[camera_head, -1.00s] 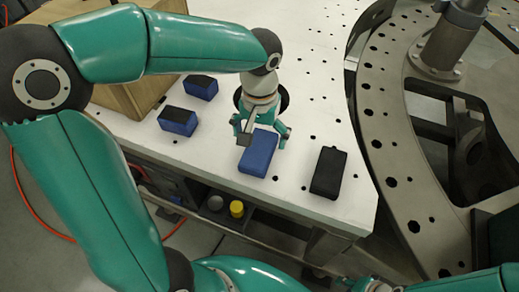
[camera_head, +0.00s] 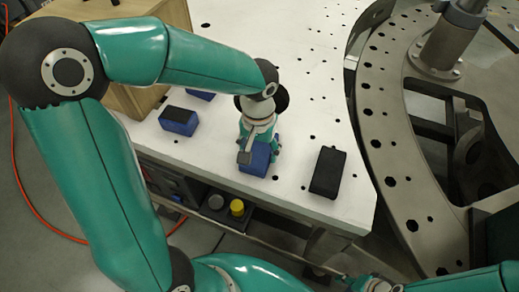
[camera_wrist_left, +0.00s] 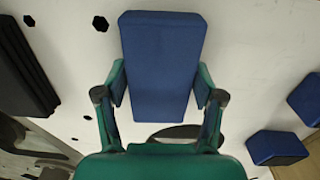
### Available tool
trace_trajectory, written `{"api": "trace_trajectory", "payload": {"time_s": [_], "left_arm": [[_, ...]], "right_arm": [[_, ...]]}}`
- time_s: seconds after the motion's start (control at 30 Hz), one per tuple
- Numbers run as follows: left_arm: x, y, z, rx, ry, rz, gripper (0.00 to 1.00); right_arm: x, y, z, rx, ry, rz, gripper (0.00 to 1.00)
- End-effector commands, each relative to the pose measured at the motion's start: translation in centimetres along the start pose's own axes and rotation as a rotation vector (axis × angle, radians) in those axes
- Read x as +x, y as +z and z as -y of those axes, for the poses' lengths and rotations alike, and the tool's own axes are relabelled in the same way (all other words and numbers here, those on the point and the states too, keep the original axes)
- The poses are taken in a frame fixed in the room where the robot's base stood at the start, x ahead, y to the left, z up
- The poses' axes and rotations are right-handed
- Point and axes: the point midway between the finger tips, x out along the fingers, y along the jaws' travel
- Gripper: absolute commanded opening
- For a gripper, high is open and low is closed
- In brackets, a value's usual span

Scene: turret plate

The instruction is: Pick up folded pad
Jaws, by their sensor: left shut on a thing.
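The folded pad is a blue block (camera_head: 253,164) lying on the white table. In the left wrist view the blue pad (camera_wrist_left: 162,65) stands centred between the fingers. My left gripper (camera_head: 259,152) reaches down over the pad from above. It also shows in the left wrist view (camera_wrist_left: 160,88), its two fingers shut against the pad's long sides. The gripper hides part of the pad in the head view. My right arm shows at the bottom right of the head view; its gripper (camera_head: 372,285) is cut by the frame edge and its jaws are unclear.
A black block (camera_head: 328,172) lies right of the pad. A blue block with a dark top (camera_head: 178,121) and another blue block (camera_head: 200,95) lie left, by a wooden box (camera_head: 135,100). The holed metal ring (camera_head: 376,143) is at right. The table's front edge is close.

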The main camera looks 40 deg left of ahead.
Motion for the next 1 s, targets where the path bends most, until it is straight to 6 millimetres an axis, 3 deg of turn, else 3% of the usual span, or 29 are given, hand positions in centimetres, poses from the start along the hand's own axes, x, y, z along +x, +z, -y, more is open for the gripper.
{"api": "trace_trajectory", "payload": {"time_s": [0.33,0.57,0.77,1.0], "left_arm": [[-0.2,0.0,0.0,0.000,0.000,-0.001,0.33],[-1.8,-0.1,0.0,-0.002,0.000,-0.004,0.33],[-5.5,-0.1,0.0,-0.002,0.003,-0.008,0.33],[-12.3,-0.1,-0.1,-0.001,0.005,-0.007,0.33]], "right_arm": [[0.0,0.0,0.0,0.000,0.000,0.000,0.35],[0.1,0.0,0.0,0.000,0.000,0.000,0.35],[0.1,0.0,-0.1,0.000,0.000,0.000,0.35],[0.2,0.0,-0.1,0.000,0.000,0.000,0.35]]}}
